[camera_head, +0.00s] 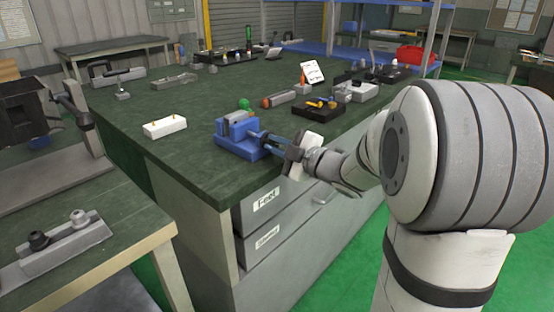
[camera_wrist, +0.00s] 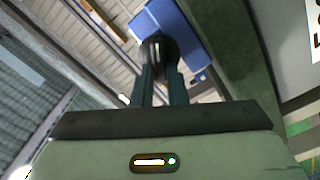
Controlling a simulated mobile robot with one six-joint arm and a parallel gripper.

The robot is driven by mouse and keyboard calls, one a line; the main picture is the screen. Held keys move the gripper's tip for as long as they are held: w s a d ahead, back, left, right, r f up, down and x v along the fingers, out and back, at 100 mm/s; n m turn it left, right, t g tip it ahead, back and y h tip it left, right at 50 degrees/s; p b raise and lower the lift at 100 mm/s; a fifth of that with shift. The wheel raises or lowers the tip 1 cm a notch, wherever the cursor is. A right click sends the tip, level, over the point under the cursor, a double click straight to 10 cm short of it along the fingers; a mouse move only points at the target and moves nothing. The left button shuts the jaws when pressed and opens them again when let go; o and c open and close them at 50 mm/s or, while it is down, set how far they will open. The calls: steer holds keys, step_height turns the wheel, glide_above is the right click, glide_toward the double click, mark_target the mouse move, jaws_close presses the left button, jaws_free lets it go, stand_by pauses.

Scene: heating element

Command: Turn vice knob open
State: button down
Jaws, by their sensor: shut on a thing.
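A blue vice (camera_head: 238,133) stands at the near edge of the dark green workbench, and part of it shows in the wrist view (camera_wrist: 180,32). Its dark round knob (camera_wrist: 157,48) faces my gripper on the vice's right side. My gripper (camera_head: 278,139) reaches in from the right at the height of the vice. In the wrist view its two fingers (camera_wrist: 160,72) are shut on the knob, one on each side. In the head view the knob is hidden by the gripper. I cannot tell how far the vice jaws are apart.
A white block (camera_head: 165,127) lies left of the vice on the workbench (camera_head: 190,165). A green ball (camera_head: 244,104) and a black tool tray (camera_head: 317,111) are behind it. Drawers (camera_head: 262,215) are below the bench edge, under my gripper.

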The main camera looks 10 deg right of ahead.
steer(key=n+b, duration=0.3)
steer(key=f+n+b, duration=0.1)
steer(key=n+b, duration=0.1)
steer(key=b, duration=0.2)
steer(key=shift+a+f+n, duration=0.1)
steer(key=shift+f+n, duration=0.05)
steer(key=shift+n, duration=0.25)
steer(key=n+b, duration=0.5)
steer(key=b, duration=0.1)
steer(key=shift+f, duration=0.15)
steer(key=n, duration=0.3)
steer(key=shift+b, duration=0.35)
steer(key=n, duration=0.3)
steer(key=shift+w+d+f+n, duration=0.1)
steer(key=shift+d+n, duration=0.1)
steer(key=shift+n, duration=0.1)
steer(key=n, duration=0.3)
steer(key=shift+w+d+n, duration=0.1)
steer(key=shift+d+n, duration=0.05)
steer(key=shift+n, duration=0.15)
steer(key=shift+w+d+f+n, duration=0.1)
steer(key=shift+d+n, duration=0.05)
steer(key=shift+n, duration=1.75)
steer(key=c, duration=1.4)
jaws_free()
steer(key=shift+c, duration=0.2)
